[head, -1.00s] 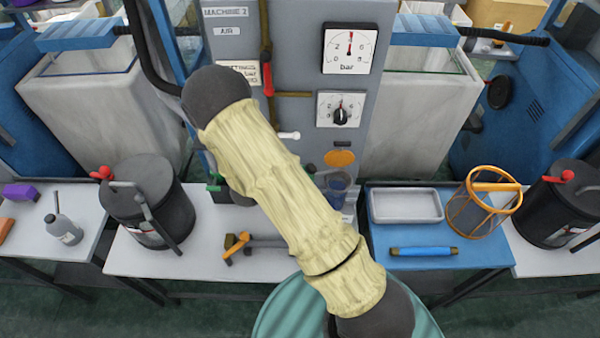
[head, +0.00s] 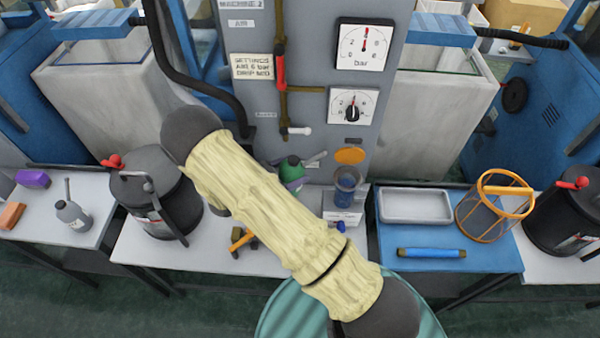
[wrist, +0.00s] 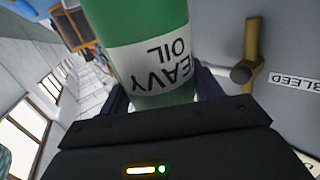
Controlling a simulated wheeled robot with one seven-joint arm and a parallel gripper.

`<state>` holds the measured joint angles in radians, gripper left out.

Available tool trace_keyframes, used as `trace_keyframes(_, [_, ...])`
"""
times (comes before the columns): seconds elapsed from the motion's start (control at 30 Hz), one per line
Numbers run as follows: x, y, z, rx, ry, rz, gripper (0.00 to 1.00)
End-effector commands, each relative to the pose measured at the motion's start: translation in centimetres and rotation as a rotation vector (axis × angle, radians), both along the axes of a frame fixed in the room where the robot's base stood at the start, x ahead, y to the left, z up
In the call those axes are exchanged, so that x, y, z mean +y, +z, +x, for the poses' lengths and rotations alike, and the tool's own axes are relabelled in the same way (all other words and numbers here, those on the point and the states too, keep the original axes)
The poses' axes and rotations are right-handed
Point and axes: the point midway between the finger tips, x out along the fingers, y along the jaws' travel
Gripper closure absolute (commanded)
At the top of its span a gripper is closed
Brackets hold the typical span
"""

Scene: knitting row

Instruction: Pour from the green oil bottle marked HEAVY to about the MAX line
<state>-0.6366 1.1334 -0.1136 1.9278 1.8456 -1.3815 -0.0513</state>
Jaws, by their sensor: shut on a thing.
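The green oil bottle (head: 291,171) shows in the head view just past my arm, in front of the grey machine panel. In the wrist view the bottle (wrist: 130,18) fills the top middle, and its white label reads HEAVY OIL upside down. My gripper (wrist: 160,98) is shut on the bottle; in the head view my forearm mostly hides it. A clear bluish bowl (head: 346,186) stands right of the bottle, low at the panel, apart from it. A MAX line on the bowl is too small to make out.
A brass pipe with a stub (wrist: 243,72) is close to the right of the bottle in the wrist view. A blue table at right holds a grey tray (head: 415,222), a blue cylinder (head: 431,253) and an orange-rimmed basket (head: 495,215). A black canister (head: 155,190) stands left.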

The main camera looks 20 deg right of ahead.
Motion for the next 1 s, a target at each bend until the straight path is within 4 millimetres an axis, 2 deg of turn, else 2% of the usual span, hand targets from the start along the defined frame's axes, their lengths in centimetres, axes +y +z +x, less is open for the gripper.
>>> trace_keyframes(0.23, [1.4,0.5,0.2,0.014,0.000,-0.116,0.67])
trace_keyframes(1.0, [1.6,0.7,0.2,0.016,0.002,-0.124,0.67])
